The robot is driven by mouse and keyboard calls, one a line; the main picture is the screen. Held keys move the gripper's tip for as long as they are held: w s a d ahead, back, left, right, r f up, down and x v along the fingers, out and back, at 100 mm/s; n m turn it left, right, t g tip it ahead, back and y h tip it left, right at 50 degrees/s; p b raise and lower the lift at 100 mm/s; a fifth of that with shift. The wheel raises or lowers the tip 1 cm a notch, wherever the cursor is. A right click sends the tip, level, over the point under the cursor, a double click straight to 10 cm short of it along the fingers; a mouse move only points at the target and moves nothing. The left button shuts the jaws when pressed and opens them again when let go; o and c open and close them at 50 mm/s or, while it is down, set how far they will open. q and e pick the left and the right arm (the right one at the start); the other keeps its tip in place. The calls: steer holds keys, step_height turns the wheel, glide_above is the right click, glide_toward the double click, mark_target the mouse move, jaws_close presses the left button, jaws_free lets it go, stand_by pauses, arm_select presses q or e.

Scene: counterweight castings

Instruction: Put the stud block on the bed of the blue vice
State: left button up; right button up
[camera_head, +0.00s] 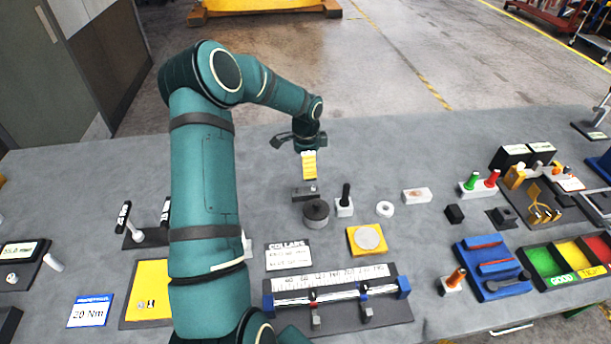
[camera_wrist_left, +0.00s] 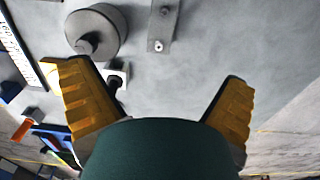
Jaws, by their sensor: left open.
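The grey block with a small bright stud on top (camera_head: 305,194), which looks like the stud block, lies on the grey bench near its far middle. It also shows at the top of the left wrist view (camera_wrist_left: 161,27). The blue vice (camera_head: 480,256) stands at the right, with red strips on its jaws and a black handle. My left gripper (camera_head: 307,165) is open and empty, above and just beyond the block in the head view. Its yellow-padded fingers stand wide apart in the left wrist view (camera_wrist_left: 152,80). My right gripper is not in view.
A round dark weight (camera_head: 316,211) sits close beside the block. A black-handled white block (camera_head: 345,206) and a white ring (camera_head: 385,209) stand to the right. A ruler fixture (camera_head: 338,283) lies in front. Red-topped and green-topped plugs (camera_head: 479,187) stand beyond the vice.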

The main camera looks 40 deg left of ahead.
arm_select(q)
steer(key=w+d+r+n+t+h, duration=0.25)
steer(key=w+r+n+t, duration=0.4)
steer(key=w, duration=0.65)
steer(key=w+a+r+n+t+y, duration=0.2)
steer(key=a+r+n+t+y, duration=0.1)
steer(key=a+t+y, duration=0.1)
steer(key=n+g+h, duration=0.1)
steer(key=n+g, duration=0.7)
steer(key=g, duration=0.3)
glide_above(305, 191)
steer(key=f, duration=1.4)
steer(key=shift+d+f, duration=0.2)
steer(key=shift+f, duration=0.15)
steer(key=shift+n, duration=0.25)
steer(key=f, duration=0.5)
steer(key=shift+a, duration=0.25)
